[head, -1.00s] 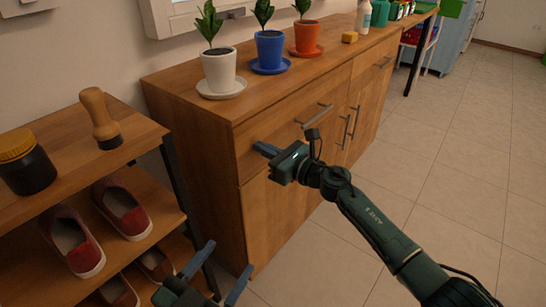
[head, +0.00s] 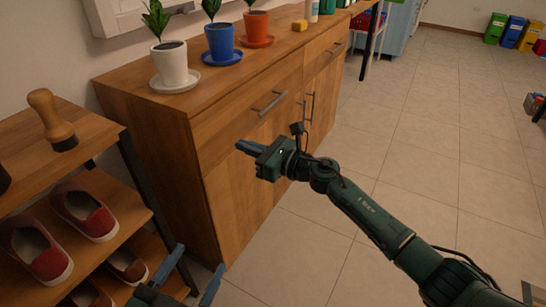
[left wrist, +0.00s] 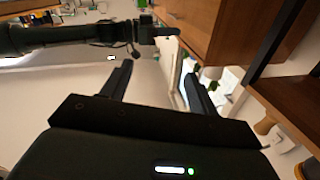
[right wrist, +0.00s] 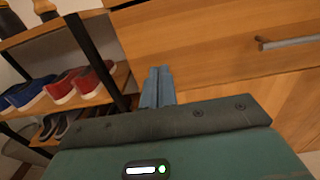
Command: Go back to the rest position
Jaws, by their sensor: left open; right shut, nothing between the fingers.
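My right gripper (head: 250,149) is shut and empty in front of the wooden cabinet's (head: 229,200) upper drawer, left of its handle (head: 268,104). In the right wrist view its fingers (right wrist: 158,84) lie together, with the cabinet front behind them. I cannot tell whether they touch the cabinet. My left gripper (head: 190,275) is open and empty at the bottom edge of the head view, in front of the shoe shelf. Its spread fingers (left wrist: 156,82) also show in the left wrist view.
A white pot (head: 172,66), blue pot (head: 219,42) and orange pot (head: 257,27) stand on the cabinet top, each with a plant. The shoe shelf (head: 95,150) at left holds red shoes (head: 85,213) and a wooden-handled brush (head: 51,118). The tiled floor (head: 440,170) at right is largely clear.

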